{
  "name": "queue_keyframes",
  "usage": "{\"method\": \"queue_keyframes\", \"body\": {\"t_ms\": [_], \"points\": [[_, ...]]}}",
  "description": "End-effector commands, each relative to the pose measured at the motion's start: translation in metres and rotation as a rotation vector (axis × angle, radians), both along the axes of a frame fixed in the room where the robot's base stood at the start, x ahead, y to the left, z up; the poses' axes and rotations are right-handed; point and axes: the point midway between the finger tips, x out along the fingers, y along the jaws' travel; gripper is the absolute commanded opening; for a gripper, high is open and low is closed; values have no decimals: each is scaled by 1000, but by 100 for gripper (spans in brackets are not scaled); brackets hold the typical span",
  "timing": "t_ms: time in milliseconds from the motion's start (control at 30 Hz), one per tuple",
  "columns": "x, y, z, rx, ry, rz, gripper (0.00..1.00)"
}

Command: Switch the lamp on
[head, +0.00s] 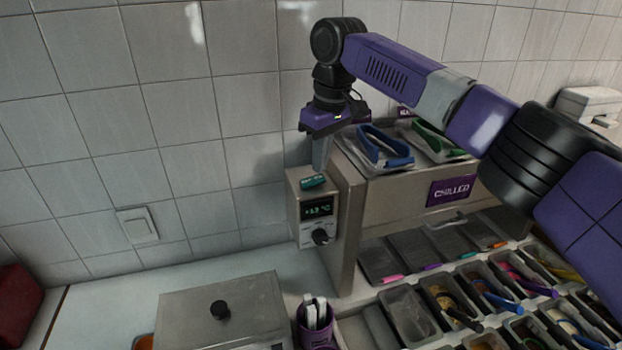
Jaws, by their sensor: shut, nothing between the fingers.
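My gripper (319,170) points down, shut and empty, over the steel control box (295,208) at the left end of the chilled unit. Its tip is at or just above a small green piece (313,182) on top of the box; I cannot tell whether they touch, or whether that piece is a switch. The box front has a lit green display (318,209) and a black knob (320,237). A white wall switch (138,225) is on the tiles to the left, well apart from my gripper. I cannot make out a lamp.
The chilled unit (412,220) carries trays with blue tongs (385,148) and green tongs (440,140). Several topping bins stand in front. A steel lidded box (185,315) and a purple cup (314,335) of utensils are at the front. The counter beneath the wall switch is clear.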

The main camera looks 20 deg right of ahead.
Motion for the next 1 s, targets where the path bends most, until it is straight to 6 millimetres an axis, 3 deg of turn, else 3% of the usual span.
{"method": "queue_keyframes", "body": {"t_ms": [1000], "points": [[0,0,-7,1,0,0,0]]}}
